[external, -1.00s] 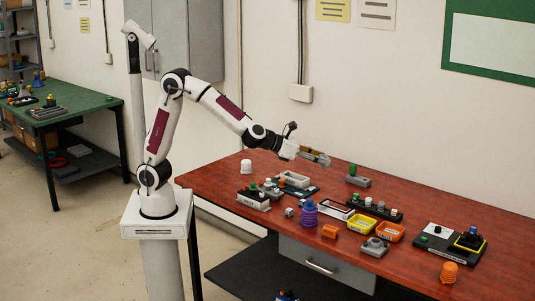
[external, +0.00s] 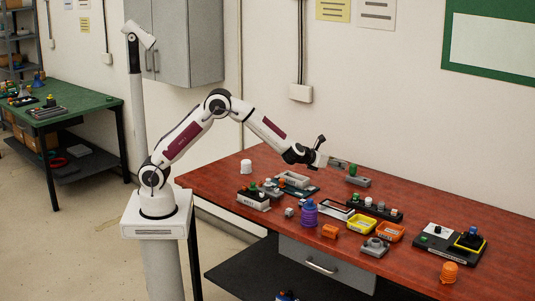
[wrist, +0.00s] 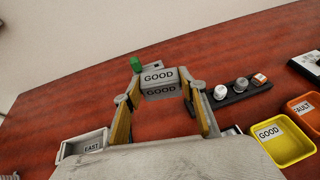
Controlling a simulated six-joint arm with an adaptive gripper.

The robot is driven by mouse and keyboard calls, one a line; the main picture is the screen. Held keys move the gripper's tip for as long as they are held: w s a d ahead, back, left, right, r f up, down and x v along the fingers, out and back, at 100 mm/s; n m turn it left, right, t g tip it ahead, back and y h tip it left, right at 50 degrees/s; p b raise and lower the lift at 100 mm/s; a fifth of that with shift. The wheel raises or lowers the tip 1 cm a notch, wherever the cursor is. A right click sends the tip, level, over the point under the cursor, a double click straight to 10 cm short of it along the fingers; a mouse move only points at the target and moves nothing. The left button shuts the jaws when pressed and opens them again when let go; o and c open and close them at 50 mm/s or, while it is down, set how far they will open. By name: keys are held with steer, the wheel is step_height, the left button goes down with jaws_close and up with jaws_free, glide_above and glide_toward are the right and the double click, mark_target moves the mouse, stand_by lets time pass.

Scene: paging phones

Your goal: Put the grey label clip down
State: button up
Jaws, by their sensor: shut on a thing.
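The grey label clip (wrist: 158,78) shows in the wrist view, marked GOOD on its two visible faces. My gripper (wrist: 160,98) is shut on it, with a yellow-sided finger at each side. In the external view my gripper (external: 342,164) reaches out low over the back of the red-brown table, and the clip is too small there to make out clearly. A grey box with a green button (external: 357,179) is just beyond and below the gripper tip. In the wrist view its green button (wrist: 136,64) shows behind the clip, which partly hides the box.
A black strip with several buttons (external: 374,208), a yellow tray marked GOOD (wrist: 284,145) and an orange tray marked FAULT (wrist: 307,116) lie to the right. A grey tray marked EAST (wrist: 72,150) is at left. Bare table (external: 420,205) shows at the back right.

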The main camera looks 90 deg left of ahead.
steer(key=w+a+f+n+y, duration=0.1)
steer(key=a+f, duration=0.2)
steer(key=a, duration=0.2)
steer(key=w+a+f+g, duration=0.1)
steer(key=a+f, duration=0.1)
steer(key=a, duration=0.3)
steer(key=shift+w+a+f+n+y, duration=0.2)
steer(key=shift+f+n+y, duration=0.2)
glide_above(334, 192)
steer(key=shift+w+a+f, duration=0.1)
steer(key=shift+a+f, duration=0.1)
steer(key=shift+f, duration=1.05)
steer(key=shift+a+f, duration=0.15)
steer(key=shift+f, duration=1.1)
steer(key=shift+f, duration=2.3)
steer(key=shift+f, duration=0.15)
steer(key=o, duration=1)
steer(key=shift+f, duration=0.1)
steer(key=shift+d, duration=0.15)
